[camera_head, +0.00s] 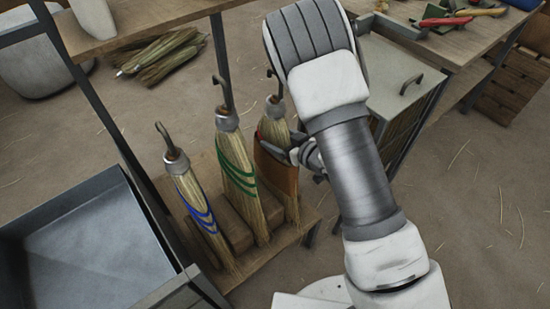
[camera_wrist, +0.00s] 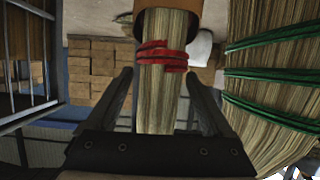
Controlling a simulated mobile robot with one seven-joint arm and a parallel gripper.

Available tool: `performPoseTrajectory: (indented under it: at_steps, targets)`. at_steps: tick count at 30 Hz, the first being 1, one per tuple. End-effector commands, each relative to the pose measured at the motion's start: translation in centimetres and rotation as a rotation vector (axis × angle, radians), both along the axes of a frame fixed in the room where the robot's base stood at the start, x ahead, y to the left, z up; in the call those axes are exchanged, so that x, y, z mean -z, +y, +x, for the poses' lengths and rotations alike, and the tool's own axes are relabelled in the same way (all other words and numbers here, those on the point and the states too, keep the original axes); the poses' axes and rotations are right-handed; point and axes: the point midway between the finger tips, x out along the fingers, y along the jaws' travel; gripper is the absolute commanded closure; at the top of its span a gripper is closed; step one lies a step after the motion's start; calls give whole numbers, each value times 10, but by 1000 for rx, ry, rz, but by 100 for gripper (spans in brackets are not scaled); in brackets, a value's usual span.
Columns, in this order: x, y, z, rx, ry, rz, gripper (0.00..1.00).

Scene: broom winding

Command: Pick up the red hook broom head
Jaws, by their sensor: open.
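The red hook broom head (camera_head: 273,130) stands upright at the right end of a row of three, with a hook on top and a brown sleeve (camera_head: 276,172) around its lower part. In the wrist view its straw with red bindings (camera_wrist: 161,57) lies between the two fingers of my gripper (camera_wrist: 160,76). The fingers are open, one on each side of the straw, with visible gaps. In the head view my gripper (camera_head: 301,152) is beside the broom head, partly hidden by my arm.
The green-bound broom head (camera_head: 237,168) stands close on the left and also shows in the wrist view (camera_wrist: 275,85). A blue-bound one (camera_head: 193,195) stands farther left. A rack post (camera_head: 222,62) rises behind them. A metal bin (camera_head: 85,235) is at left, a cabinet (camera_head: 400,75) at right.

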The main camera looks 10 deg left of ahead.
Motion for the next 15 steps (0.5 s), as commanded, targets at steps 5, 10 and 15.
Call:
performPoseTrajectory:
  at_steps: [5,10,15]
  targets:
    - [7,12,11,0,-1,0,15]
    - [6,12,12,1,-1,0,15]
    - [6,12,12,1,-1,0,35]
